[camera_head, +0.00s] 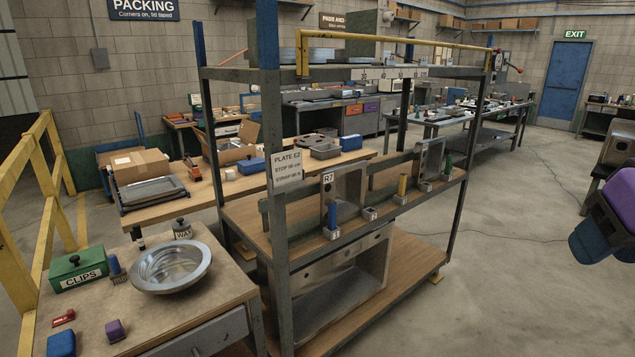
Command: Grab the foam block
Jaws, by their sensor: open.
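No label marks a foam block, so I cannot tell for sure which thing it is. A small purple block (115,330) lies on the near left bench (170,318), in front of the steel basin. A blue block (62,344) sits at that bench's front left, partly cut off by the picture's lower edge. Both look like possible foam blocks. A purple and dark part of my arm shows at the right edge, far from the bench. My gripper's fingers are not visible.
The round steel basin (172,268), a green CLIPS box (78,269) and a red item (64,318) share the bench. A steel rack (283,220) with uprights stands right of it. A yellow rail (45,200) is at left. The floor at right is clear.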

